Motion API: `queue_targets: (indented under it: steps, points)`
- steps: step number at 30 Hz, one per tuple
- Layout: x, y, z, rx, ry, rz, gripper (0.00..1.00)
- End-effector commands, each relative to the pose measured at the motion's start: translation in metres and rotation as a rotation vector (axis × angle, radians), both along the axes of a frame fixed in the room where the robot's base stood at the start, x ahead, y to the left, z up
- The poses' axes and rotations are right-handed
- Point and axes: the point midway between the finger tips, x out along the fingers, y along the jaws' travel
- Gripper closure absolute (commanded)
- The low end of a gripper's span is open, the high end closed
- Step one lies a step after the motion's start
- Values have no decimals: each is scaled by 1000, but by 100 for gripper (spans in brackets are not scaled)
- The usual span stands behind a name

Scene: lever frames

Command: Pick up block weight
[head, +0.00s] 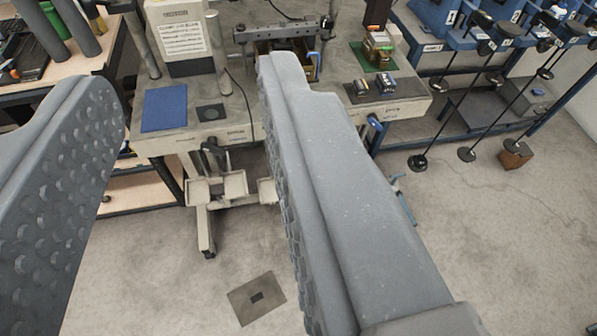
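My gripper (190,85) is open, with two thick grey dimpled fingers wide apart in the foreground. Nothing is between the fingertips except the bench view beyond. I cannot tell for sure which thing is the block weight. A small brown block (515,156) sits on the floor at the right, below the hanging rods, well away from my gripper. Small dark blocks with light tops (385,83) also lie on the right end of the grey bench. My right finger hides part of the bench and floor.
The grey bench (240,130) holds a blue mat (164,108), a dark square pad (211,113) and a green mat (372,56). A blue lever frame (450,20) with several long rods stands at right. A flat plate (256,298) lies on otherwise open floor.

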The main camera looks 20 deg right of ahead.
Motion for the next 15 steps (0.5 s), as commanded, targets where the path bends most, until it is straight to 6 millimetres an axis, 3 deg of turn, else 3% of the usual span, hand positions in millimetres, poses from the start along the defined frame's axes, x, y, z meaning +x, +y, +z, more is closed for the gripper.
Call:
queue_targets:
  steps: [9,10,12,15]
  points:
    - [0,0,0,0,0,0,64]
    - [0,0,0,0,0,0,61]
    - [1,-1,0,-1,0,-1,45]
    - [13,-5,-7,-11,3,-11,45]
